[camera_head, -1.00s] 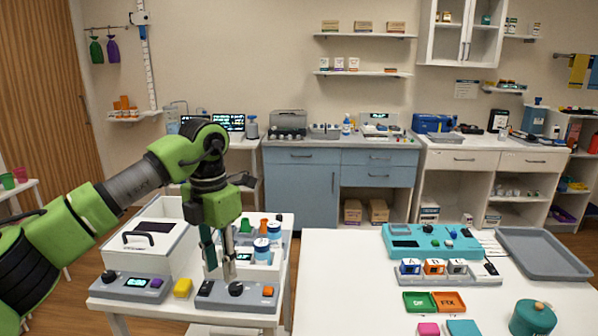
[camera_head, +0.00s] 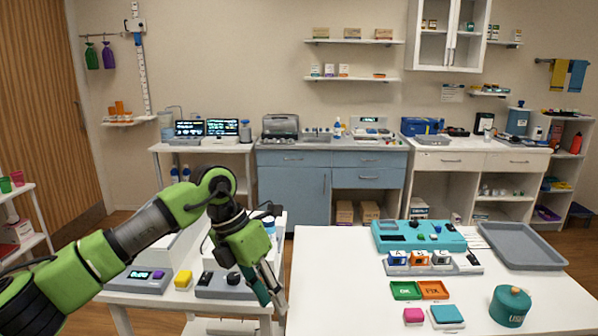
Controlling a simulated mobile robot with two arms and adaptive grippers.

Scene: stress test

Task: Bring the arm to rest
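My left arm, green and black, comes in from the left in the head view. My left gripper (camera_head: 271,290) points down and to the right, at the right edge of the small white table (camera_head: 150,299). Its two fingers are seen at a slant, and I see nothing held between them. How far apart the fingertips are is hard to tell. My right gripper is not in view.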

